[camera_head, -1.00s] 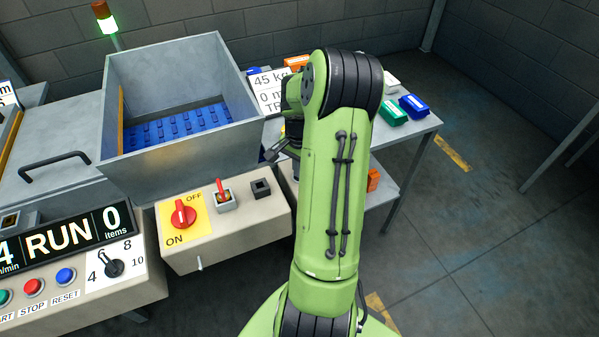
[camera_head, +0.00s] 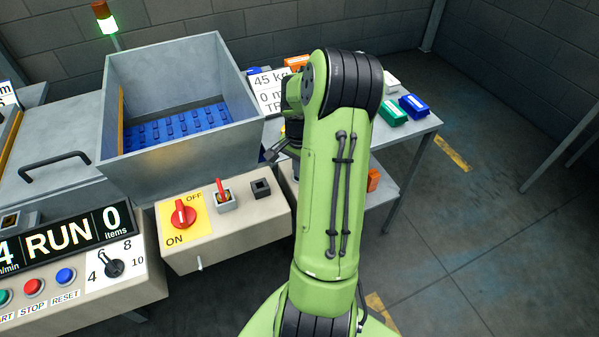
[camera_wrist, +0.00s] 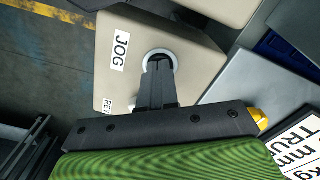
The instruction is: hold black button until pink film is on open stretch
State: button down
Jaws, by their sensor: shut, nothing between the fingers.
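My gripper (camera_wrist: 158,66) is shut and empty, its dark fingertips over a round pale-ringed button (camera_wrist: 172,59) beside the JOG label (camera_wrist: 120,52) on a beige box (camera_wrist: 200,72). The fingers hide most of the button's black centre. I cannot tell whether it is pressed in. In the head view my gripper (camera_head: 271,153) is small and partly hidden by my green arm, and the JOG label does not show. I see no pink film in either view.
A grey metal hopper (camera_head: 175,172) with a blue belt (camera_head: 180,127) stands left. Below it is a box with a red ON/OFF knob (camera_head: 183,214) and red lever (camera_head: 222,189). A display (camera_head: 70,238) reads RUN 0. Open floor lies right.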

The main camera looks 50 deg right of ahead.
jog(key=shift+s+f, duration=0.1)
notch_tip(320, 180, up, 6)
jog(key=p, duration=0.5)
jog(key=shift+r, duration=0.2)
jog(key=shift+f, duration=0.15)
jog(key=w+a+r+n+t+h, duration=0.2)
jog(key=a+r+n, duration=0.6)
jog(key=a+r, duration=0.7)
jog(key=s+a+r+n+t+y, duration=0.1)
jog(key=s+a+n, duration=0.4)
jog(key=a, duration=0.3)
jog(key=s+a+r+n+t+y, duration=0.1)
jog(key=s+a+r+n+t, duration=0.1)
jog(key=s+a+n, duration=0.3)
jog(key=a, duration=0.2)
jog(key=shift+s+a+t, duration=0.3)
jog(key=shift+a, duration=0.05)
